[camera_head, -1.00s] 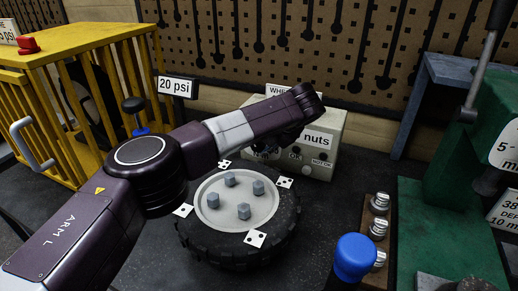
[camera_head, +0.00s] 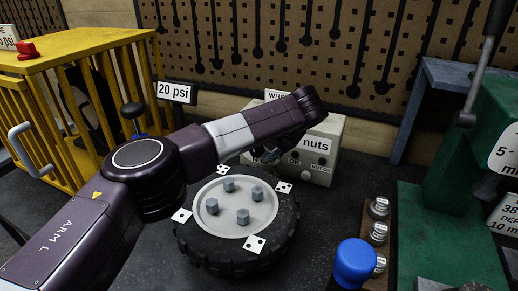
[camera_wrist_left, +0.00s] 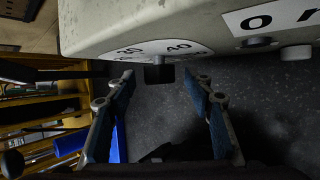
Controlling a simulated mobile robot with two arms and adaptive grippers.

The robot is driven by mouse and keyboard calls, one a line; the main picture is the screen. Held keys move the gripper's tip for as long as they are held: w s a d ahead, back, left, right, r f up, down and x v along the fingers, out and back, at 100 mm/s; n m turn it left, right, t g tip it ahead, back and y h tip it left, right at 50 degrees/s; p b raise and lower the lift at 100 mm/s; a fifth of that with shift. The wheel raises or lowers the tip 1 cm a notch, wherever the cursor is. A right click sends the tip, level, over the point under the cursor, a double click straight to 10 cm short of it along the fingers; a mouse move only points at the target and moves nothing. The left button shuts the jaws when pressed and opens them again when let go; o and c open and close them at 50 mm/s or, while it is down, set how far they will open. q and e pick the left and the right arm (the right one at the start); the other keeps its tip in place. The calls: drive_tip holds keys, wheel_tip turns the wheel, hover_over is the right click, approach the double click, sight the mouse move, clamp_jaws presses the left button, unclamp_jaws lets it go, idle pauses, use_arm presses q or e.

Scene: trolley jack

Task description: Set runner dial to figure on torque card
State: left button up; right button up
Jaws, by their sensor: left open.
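A beige box (camera_head: 330,150) stands behind the wheel with a white card (camera_head: 318,143) on it. In the left wrist view the white dial scale (camera_wrist_left: 170,48) shows 30 and 40 on the box's lower edge. A dark dial knob (camera_wrist_left: 160,73) sticks out below the scale. My left gripper (camera_wrist_left: 160,82) is open, with one blue-padded finger on each side of the knob, apparently apart from it. In the head view this gripper (camera_head: 272,150) is mostly hidden behind its own arm. My right gripper is not in view.
A wheel (camera_head: 240,215) with several nuts lies in front of the box. A yellow cage (camera_head: 70,75) stands at left, a green machine (camera_head: 455,180) at right. A blue-capped post (camera_head: 355,262) and a wooden rack (camera_head: 379,212) with metal sockets stand front right.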

use_arm(q)
drive_tip(key=v, duration=1.1)
